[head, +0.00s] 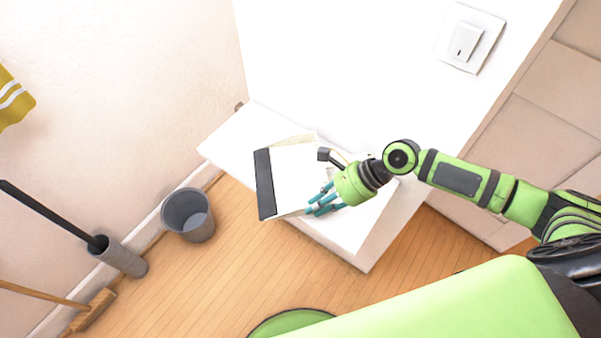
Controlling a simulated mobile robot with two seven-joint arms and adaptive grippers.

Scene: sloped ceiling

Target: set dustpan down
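The dustpan (292,180) is a white pan with a dark strip along its left edge. It is over the white ledge (234,137) against the wall, and I cannot tell whether it rests there or is held just above. A short dark handle-like part (325,154) shows near its right side. My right gripper (314,202), green with teal fingers, is at the dustpan's right edge, fingers pointing left. The fingertips overlap or touch the pan; whether they grip it is unclear. My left gripper is out of view.
A grey bin (188,215) stands on the wooden floor left of the ledge. A grey holder with a black-handled tool (121,257) and a wooden broom (92,311) are at lower left. A light switch (466,41) is on the white surface above.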

